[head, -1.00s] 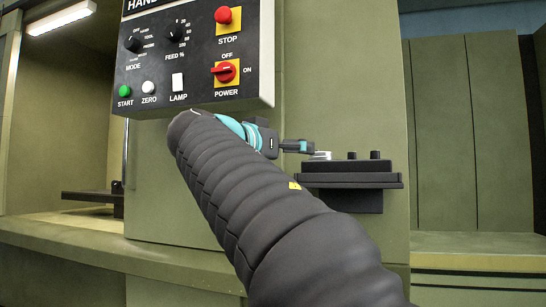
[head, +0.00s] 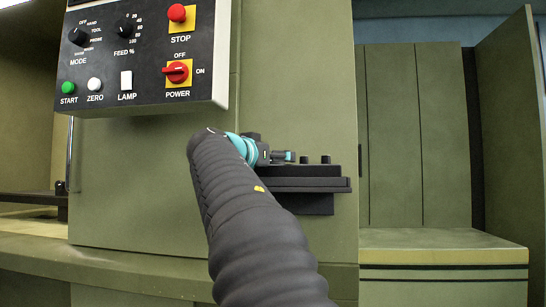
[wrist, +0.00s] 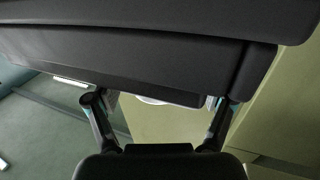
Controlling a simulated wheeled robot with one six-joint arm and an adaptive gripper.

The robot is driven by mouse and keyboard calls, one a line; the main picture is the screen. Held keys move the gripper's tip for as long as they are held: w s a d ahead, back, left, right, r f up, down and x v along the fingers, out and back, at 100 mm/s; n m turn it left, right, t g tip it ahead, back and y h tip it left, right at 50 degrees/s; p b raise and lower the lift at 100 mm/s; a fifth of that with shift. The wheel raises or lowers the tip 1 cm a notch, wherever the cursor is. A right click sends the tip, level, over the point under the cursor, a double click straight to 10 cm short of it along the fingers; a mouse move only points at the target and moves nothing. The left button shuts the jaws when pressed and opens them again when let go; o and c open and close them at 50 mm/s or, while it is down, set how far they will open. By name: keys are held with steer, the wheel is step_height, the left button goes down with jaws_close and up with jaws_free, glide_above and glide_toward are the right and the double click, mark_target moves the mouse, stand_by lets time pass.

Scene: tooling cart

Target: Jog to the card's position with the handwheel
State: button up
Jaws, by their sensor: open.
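My gripper (head: 284,156) is at the dark handwheel shelf (head: 320,185) on the machine's front, seen mostly from behind my arm in the head view. I see no card and no position reading.
A control panel (head: 140,100) hangs at upper left, with mode and feed dials, a red stop button (head: 178,14), a red power knob (head: 177,71) and start, zero and lamp buttons. An olive ledge (head: 440,250) and tall panels stand at right, with open room before them.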

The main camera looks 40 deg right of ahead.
steer(key=shift+d, duration=0.1)
steer(key=c, duration=1.2)
steer(key=shift+s+f+n+t+y+b, duration=0.15)
steer(key=shift+n+t+y+b, duration=0.55)
steer(key=shift+t, duration=0.4)
steer(key=shift+n+t+y, duration=0.7)
steer(key=shift+n+t, duration=0.4)
steer(key=shift+t, duration=0.2)
steer(key=shift+w, duration=0.2)
steer(key=o, duration=1.2)
